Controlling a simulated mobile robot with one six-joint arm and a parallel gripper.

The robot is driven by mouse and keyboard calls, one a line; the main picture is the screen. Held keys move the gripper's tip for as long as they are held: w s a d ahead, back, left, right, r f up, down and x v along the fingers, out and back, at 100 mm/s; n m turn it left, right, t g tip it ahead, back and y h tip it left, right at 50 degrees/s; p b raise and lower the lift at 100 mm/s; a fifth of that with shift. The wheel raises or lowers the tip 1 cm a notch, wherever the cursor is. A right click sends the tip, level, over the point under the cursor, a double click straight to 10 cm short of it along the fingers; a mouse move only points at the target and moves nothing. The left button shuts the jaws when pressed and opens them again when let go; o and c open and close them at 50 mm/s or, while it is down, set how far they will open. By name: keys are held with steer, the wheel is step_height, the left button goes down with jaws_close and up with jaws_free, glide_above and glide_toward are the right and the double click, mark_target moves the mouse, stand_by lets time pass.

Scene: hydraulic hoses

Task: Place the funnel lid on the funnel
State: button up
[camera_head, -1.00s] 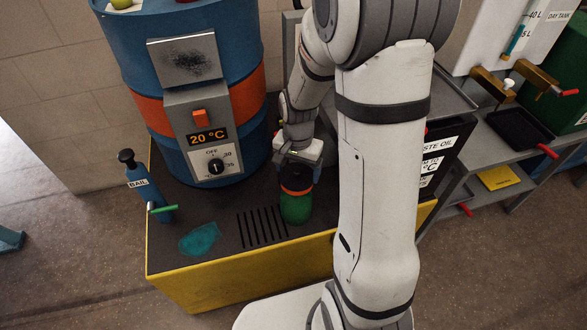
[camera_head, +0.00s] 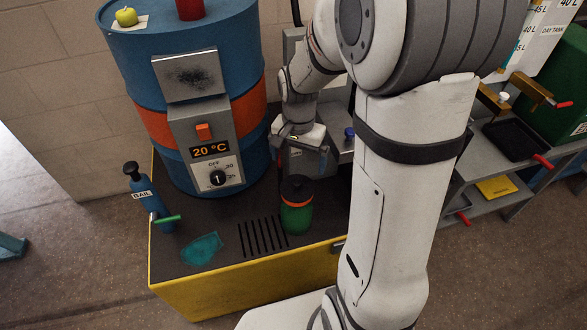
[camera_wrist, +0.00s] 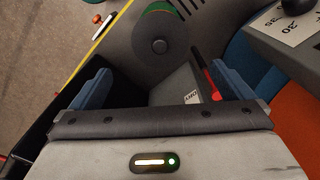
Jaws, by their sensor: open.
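A green vessel with an orange band (camera_head: 297,217), which I take for the funnel, stands upright on the dark bench top beside the slotted grate. A black round lid (camera_head: 297,187) sits on it and looks level. In the wrist view the lid (camera_wrist: 173,58) is a dark disc with a central knob, and green shows at its edge. My gripper (camera_head: 300,158) is behind and above the lid, apart from it. In the wrist view its two blue fingers (camera_wrist: 160,72) are spread wide with nothing held between them.
A blue drum (camera_head: 120,65) with a 20 °C control box (camera_head: 208,165) stands left of the vessel. A blue BAIL bottle (camera_head: 146,195) with a green handle is at the bench's left. A teal patch (camera_head: 201,248) lies in front. My arm covers the bench's right side.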

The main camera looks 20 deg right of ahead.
steer(key=s+r+n, duration=0.4)
steer(key=s, duration=0.3)
steer(key=s+a+r+n+t, duration=0.1)
steer(key=s+r+n, duration=0.2)
steer(key=s, duration=0.4)
steer(key=shift+r+n+t, duration=0.3)
steer(key=shift+r+n, duration=0.1)
steer(key=shift+r, duration=0.5)
steer(key=shift+a, duration=0.1)
